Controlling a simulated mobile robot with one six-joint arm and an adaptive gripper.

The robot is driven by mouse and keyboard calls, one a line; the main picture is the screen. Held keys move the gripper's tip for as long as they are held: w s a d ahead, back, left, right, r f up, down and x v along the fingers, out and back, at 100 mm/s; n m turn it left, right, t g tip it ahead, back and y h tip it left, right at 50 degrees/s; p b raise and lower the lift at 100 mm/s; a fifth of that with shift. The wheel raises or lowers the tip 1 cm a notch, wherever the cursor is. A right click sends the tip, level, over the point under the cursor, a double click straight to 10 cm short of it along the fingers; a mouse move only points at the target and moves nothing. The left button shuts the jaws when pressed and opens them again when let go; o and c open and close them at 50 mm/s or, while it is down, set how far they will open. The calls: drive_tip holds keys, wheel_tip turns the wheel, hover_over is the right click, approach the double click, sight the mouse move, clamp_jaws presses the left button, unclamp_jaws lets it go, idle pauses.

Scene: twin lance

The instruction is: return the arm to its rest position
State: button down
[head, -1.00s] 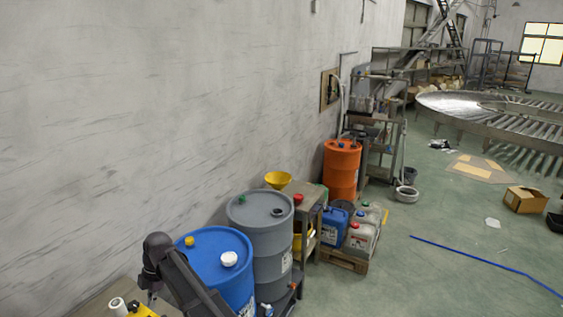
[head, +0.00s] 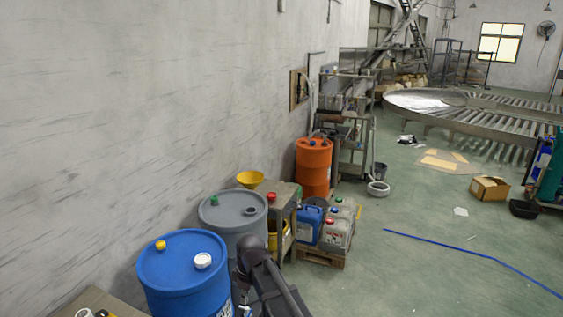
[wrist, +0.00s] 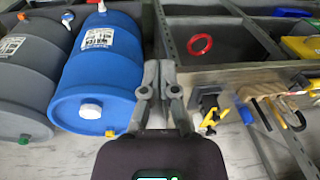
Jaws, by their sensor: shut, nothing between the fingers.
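My gripper (wrist: 158,80) shows in the wrist view with its two fingers together and nothing between them. It is clear of the things around it. In the head view my dark arm (head: 268,275) rises at the bottom middle, in front of the grey drum and right of the blue drum (head: 185,270). I cannot make out the fingers there. In the wrist view the blue drum (wrist: 98,75) lies just left of the fingers, and a shelf or bench with tools lies to the right.
A blue hose (head: 450,246) crosses open floor at the right. Tools (wrist: 212,110) show in the wrist view.

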drive_tip(key=s+d+f+m+b, duration=0.1)
drive_tip(key=d+m, duration=0.3)
drive_tip(key=d, duration=0.5)
drive_tip(key=s+d+f+m+h+b, duration=0.1)
drive_tip(key=s+d+m, duration=0.3)
drive_tip(key=d, duration=0.5)
drive_tip(key=s+d+f+m+t+b, duration=0.1)
drive_tip(key=s+d+m, duration=0.1)
drive_tip(key=d+m, duration=0.4)
drive_tip(key=d, duration=0.4)
drive_tip(key=shift+s+f+h, duration=0.35)
drive_tip(key=shift+s+h, duration=0.05)
drive_tip(key=shift+a, duration=0.1)
